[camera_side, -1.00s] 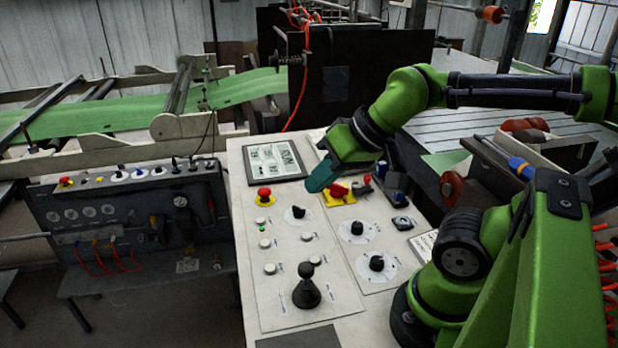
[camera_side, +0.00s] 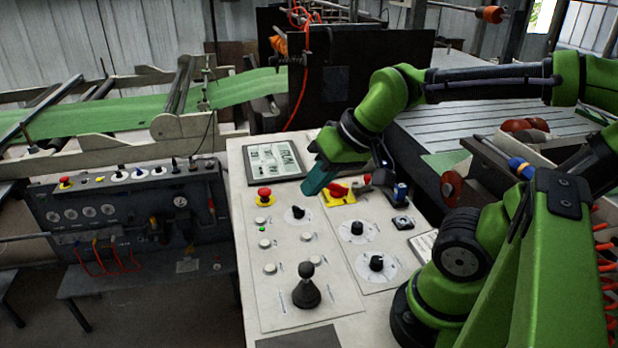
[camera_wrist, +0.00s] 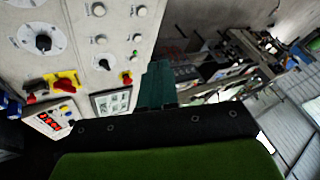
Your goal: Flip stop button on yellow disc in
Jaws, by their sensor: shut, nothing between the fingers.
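The stop button (camera_side: 264,194), a red mushroom head on a yellow disc, stands at the upper left of the pale control panel (camera_side: 240,165). It also shows small in the wrist view (camera_wrist: 126,77), just left of my teal fingers. My gripper (camera_side: 306,191) is shut and empty above the panel. In the side view it is to the right of the stop button, apart from it. In the wrist view the fingers (camera_wrist: 157,75) point away from the camera, side by side.
A red rotary switch (camera_side: 338,190) on a yellow plate sits just right of my gripper. A framed display (camera_side: 274,161) lies behind the stop button. Dials, small buttons and a black joystick (camera_side: 306,290) occupy the panel's front.

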